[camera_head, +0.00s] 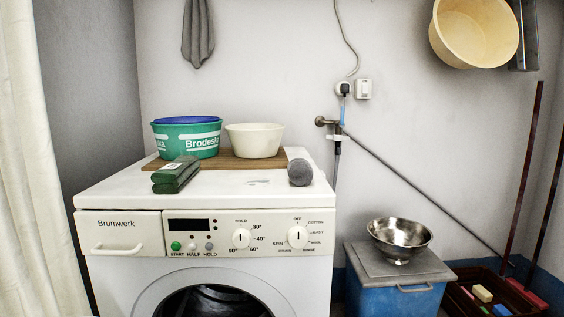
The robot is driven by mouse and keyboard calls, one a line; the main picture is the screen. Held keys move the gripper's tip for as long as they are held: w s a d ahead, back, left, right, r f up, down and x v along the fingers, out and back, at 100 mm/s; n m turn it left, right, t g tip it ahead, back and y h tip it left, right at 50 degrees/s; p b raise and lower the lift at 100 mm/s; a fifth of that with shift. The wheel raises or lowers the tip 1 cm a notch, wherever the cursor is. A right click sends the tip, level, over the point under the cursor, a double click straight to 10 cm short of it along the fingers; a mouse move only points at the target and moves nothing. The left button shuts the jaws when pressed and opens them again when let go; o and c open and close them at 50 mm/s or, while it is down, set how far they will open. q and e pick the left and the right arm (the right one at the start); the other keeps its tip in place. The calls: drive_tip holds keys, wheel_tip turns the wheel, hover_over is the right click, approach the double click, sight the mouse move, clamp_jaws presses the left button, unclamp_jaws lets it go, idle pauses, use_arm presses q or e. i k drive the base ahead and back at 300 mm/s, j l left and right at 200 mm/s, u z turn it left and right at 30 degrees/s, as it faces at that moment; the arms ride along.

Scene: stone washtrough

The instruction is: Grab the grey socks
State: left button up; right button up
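A rolled dark grey fabric bundle (300,173), which looks like the grey socks, lies on the right side of the white washing machine's top (120,188). A paler grey-white part shows behind the bundle; I cannot tell if it belongs to it. A grey cloth (197,35) hangs on the wall above, cut off by the top of the picture; I cannot tell what it is. Neither of my grippers is in view.
A wooden board (222,162) on the machine bears a green tub (187,140) with a blue lid and a cream bowl (254,140). Folded green cloths (176,174) lie in front. A metal bowl (399,238) sits on a blue lidded bin (395,298) at right.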

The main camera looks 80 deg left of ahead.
sight(300, 171)
drive_tip(key=k+u, duration=0.1)
drive_tip(key=u, duration=0.8)
drive_tip(key=k+j+u, duration=0.1)
drive_tip(key=u, duration=0.35)
